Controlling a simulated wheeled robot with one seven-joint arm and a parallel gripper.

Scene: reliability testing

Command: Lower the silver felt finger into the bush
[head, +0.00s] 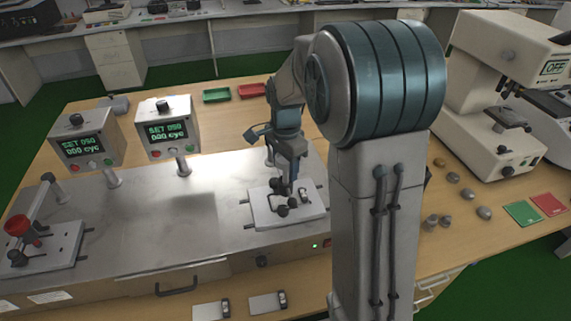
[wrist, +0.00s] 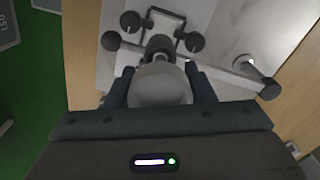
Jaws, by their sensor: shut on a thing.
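My gripper (head: 291,174) points down over the white fixture plate (head: 262,214) on the right part of the steel bench. In the wrist view my gripper (wrist: 160,75) has its two dark blue fingers on either side of a pale grey, rounded piece (wrist: 160,88), the silver felt finger, and is shut on it. Just beyond the piece is a dark round collar (wrist: 158,43) on the fixture, perhaps the bush. The piece partly covers it, so I cannot tell whether they touch or whether the tip is inside. The head view hides the held piece.
Dark knobs on thin arms (wrist: 131,21) surround the collar closely. A second fixture with a red cup (head: 17,225) stands at the left. Several grey pieces (head: 484,212) lie on the table at right, near a white machine (head: 500,95).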

